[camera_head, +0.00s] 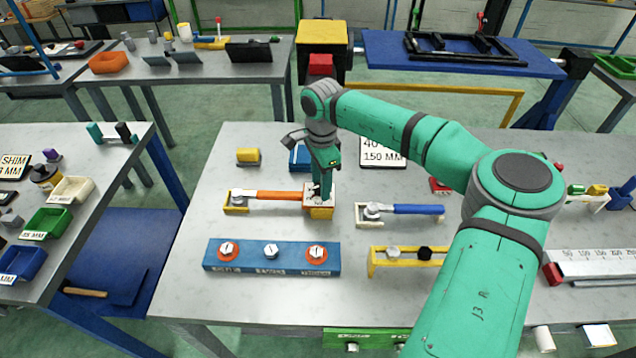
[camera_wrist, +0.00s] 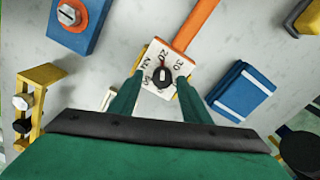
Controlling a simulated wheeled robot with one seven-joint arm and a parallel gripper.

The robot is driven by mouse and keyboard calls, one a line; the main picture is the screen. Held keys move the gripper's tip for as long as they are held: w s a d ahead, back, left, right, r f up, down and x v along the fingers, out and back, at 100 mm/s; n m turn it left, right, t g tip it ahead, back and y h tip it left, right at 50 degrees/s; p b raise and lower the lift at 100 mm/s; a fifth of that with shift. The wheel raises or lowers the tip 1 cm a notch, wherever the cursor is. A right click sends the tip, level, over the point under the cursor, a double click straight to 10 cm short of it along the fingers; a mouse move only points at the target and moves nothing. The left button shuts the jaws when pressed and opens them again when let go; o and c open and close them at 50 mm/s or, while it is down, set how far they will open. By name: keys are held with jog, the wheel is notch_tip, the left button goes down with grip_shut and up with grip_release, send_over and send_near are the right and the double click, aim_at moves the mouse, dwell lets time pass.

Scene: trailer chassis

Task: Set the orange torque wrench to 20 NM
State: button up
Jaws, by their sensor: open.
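The orange torque wrench (camera_head: 270,195) lies on the grey table, its head in a yellow holder at the left and a pale dial block (camera_head: 318,211) at its right end. In the wrist view the dial face (camera_wrist: 178,57) carries printed numbers, among them 20 and 30, around a black knob (camera_wrist: 163,79). A light mark shows on the knob; which number it points at is hard to tell. My gripper (camera_head: 321,190) points down over the dial block. In the wrist view my gripper (camera_wrist: 158,92) is open, with one finger on either side of the knob. Finger contact cannot be told.
A blue-handled wrench (camera_head: 418,209) lies to the right. A blue panel with several knobs (camera_head: 245,267) and a yellow stand (camera_head: 375,262) are nearer the front. A yellow block (camera_head: 248,155) and a blue block (camera_head: 298,158) are behind.

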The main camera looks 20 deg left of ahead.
notch_tip(320, 180, up, 10)
jog(key=shift+r, duration=0.25)
dwell(0.6)
